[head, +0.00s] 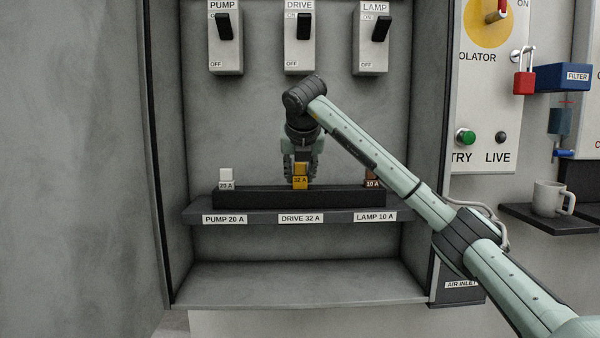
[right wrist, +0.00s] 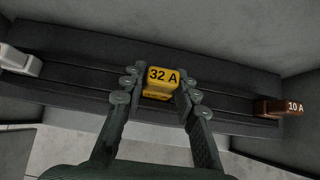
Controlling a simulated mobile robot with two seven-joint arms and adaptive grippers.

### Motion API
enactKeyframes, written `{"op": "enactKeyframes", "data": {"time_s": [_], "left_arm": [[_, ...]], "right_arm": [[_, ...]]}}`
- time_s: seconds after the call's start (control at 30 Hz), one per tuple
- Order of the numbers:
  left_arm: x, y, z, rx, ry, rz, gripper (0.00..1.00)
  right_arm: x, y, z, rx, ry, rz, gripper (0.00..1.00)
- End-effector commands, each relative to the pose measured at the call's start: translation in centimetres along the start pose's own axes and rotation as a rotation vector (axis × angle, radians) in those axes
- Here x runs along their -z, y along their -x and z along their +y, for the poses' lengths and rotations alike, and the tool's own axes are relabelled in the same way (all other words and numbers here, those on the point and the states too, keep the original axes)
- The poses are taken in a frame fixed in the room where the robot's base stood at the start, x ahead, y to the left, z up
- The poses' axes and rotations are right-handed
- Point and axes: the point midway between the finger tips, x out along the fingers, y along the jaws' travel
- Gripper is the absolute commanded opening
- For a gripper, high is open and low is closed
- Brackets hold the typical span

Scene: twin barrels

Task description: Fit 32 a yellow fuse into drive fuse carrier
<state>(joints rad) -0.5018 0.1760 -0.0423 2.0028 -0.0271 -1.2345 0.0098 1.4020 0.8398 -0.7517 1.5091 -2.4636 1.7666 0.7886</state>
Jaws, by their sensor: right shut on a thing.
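A yellow fuse marked 32 A (head: 300,178) stands at the middle of the black fuse carrier (head: 260,200), above the DRIVE 32 A label (head: 301,219). My right gripper (head: 301,170) comes down from above and is shut on the fuse. In the right wrist view the fuse (right wrist: 161,80) is between the two fingertips, over the carrier's slot (right wrist: 90,82). I cannot tell how deep the fuse's lower end sits, as it is hidden. My left gripper is not in view.
A white 20 A fuse (head: 226,177) stands at the carrier's left end and a brown 10 A fuse (head: 372,178) at its right end. Three switches, PUMP, DRIVE (head: 303,28) and LAMP, are above. The cabinet floor (head: 300,284) below is clear. A mug (head: 549,198) stands outside right.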

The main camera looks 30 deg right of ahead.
Motion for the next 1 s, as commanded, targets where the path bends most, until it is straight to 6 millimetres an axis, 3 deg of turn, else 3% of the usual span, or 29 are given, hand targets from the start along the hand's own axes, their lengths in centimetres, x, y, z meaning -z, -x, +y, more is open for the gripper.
{"op": "enactKeyframes", "data": {"time_s": [0.5,0.53,0.7,1.0], "left_arm": [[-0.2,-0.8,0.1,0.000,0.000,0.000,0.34],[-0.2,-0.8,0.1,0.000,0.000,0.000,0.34],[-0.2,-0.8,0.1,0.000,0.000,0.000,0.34],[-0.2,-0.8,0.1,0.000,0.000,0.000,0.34]], "right_arm": [[0.9,-0.9,0.0,0.000,0.001,0.001,0.00],[0.9,-0.9,0.0,0.000,0.001,0.001,0.30],[1.1,-1.0,0.0,0.002,0.002,0.005,0.52],[1.2,-1.1,0.0,0.002,0.004,0.007,0.54]]}}
